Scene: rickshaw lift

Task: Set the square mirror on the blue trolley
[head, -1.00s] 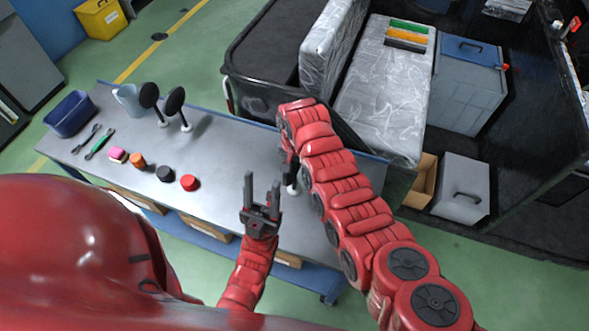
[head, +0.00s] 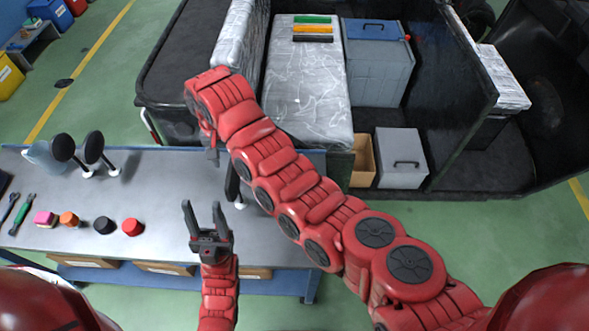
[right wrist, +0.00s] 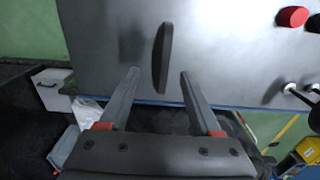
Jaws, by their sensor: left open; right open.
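A dark, thin mirror (head: 232,181) with a white foot stands upright on the blue trolley's grey top (head: 160,190). My right arm partly covers it in the head view, and its face shape cannot be made out. In the right wrist view the mirror (right wrist: 162,58) shows nearly edge-on, just beyond and between the fingertips. My right gripper (right wrist: 158,75) is open and does not grip it. In the head view my right gripper (head: 212,153) is mostly hidden under its wrist. My left gripper (head: 203,207) is open and empty, above the trolley's front part, fingers pointing away.
Two round dark mirrors (head: 94,147) stand further left on the trolley, near a light blue jug (head: 42,154). Red (head: 132,227), black, orange and pink pieces lie along its front. Behind is a black vehicle bed with a plastic-wrapped block (head: 305,85) and a grey crate (head: 375,65).

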